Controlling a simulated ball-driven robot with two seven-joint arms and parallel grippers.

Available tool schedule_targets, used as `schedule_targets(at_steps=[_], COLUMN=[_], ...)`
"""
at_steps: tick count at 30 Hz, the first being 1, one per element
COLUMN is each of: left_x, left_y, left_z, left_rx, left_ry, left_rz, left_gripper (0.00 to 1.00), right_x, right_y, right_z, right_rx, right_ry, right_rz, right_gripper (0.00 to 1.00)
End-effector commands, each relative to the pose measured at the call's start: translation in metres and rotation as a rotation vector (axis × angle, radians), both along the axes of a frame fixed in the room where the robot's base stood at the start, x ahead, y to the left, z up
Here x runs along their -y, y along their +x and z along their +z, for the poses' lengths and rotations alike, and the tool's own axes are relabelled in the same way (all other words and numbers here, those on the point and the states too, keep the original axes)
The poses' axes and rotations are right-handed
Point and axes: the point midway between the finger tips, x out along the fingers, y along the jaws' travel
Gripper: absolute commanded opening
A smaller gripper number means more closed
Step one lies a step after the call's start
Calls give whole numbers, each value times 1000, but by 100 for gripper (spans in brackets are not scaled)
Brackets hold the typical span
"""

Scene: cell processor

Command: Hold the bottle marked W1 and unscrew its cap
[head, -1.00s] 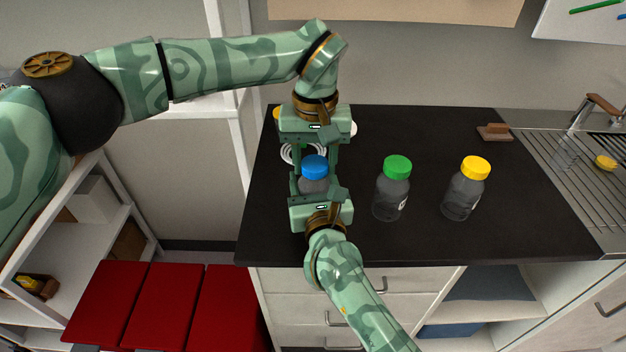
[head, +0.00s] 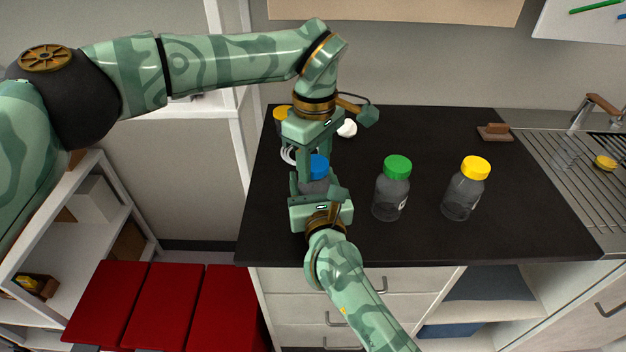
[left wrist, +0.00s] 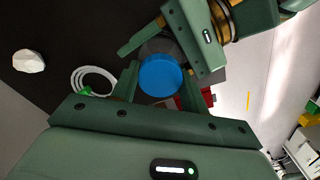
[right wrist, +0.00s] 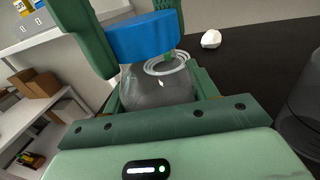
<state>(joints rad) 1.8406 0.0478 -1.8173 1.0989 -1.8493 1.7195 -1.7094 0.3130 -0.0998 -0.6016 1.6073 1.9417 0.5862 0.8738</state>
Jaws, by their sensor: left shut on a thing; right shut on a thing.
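A clear grey bottle (right wrist: 160,85) with a blue cap (head: 319,166) stands at the left of the dark counter; I cannot read a W1 mark on it. My left gripper (head: 312,170) reaches down from above and is shut on the cap, which shows between its fingers in the left wrist view (left wrist: 160,76). My right gripper (head: 319,190), coming from the front, is shut on the bottle body below the cap. In the right wrist view the cap (right wrist: 145,38) sits right above the bottle's neck; I cannot tell whether a gap separates them.
A green-capped bottle (head: 391,190) and a yellow-capped bottle (head: 465,190) stand to the right on the counter (head: 430,140). Behind the grippers are a white lump (head: 347,128), a yellow-orange lid (head: 281,113) and white coiled rings (left wrist: 92,80). A sink (head: 590,160) is far right.

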Motion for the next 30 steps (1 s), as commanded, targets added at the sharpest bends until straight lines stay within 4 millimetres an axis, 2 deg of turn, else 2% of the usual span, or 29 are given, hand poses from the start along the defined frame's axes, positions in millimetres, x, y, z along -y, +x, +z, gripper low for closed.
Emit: schedule_targets(at_steps=[8,15,18,27,30], left_x=[0,0,0,0,-1], left_y=[1,0,0,0,0], left_z=[0,0,0,0,1], left_rx=[1,1,1,2,2], left_ry=[0,0,1,0,0], left_rz=[26,417,524,557,645], left_gripper=[13,13,13,13,13], right_x=[0,0,0,0,0], right_y=[0,0,0,0,0], right_z=[0,0,0,0,0], right_rx=[0,0,0,0,0], right_ry=[0,0,0,0,0], right_rz=[0,0,0,1,1], right_gripper=[0,0,0,0,0])
